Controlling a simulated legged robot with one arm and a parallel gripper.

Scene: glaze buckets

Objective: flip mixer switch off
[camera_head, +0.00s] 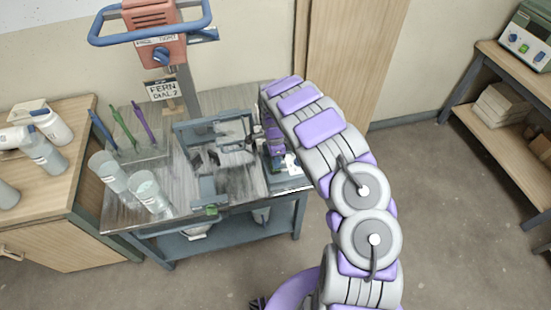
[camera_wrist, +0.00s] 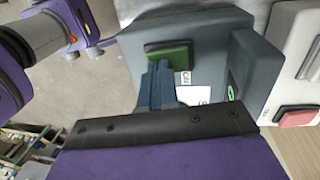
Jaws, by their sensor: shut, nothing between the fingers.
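The mixer (camera_head: 158,50) stands at the back of the work table in the head view, with an orange-red body, blue handlebar and blue dial. In the wrist view a blue-grey box (camera_wrist: 215,55) carries a green rocker-like switch (camera_wrist: 168,55); I cannot tell whether it is on or off. My gripper (camera_wrist: 158,70) is shut and empty, its fingertips at the near edge of the green switch; contact is unclear. In the head view my gripper (camera_head: 268,140) is at the table's right side, partly hidden by my arm, above a blue box (camera_head: 287,172).
The work table (camera_head: 115,215) holds clear cups (camera_head: 150,192), colored sticks (camera_head: 122,128) and a grey frame (camera_head: 215,130). A pale box with a red switch (camera_wrist: 297,117) is beside the blue-grey box. A wooden cabinet stands left, a shelf right. Floor between is clear.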

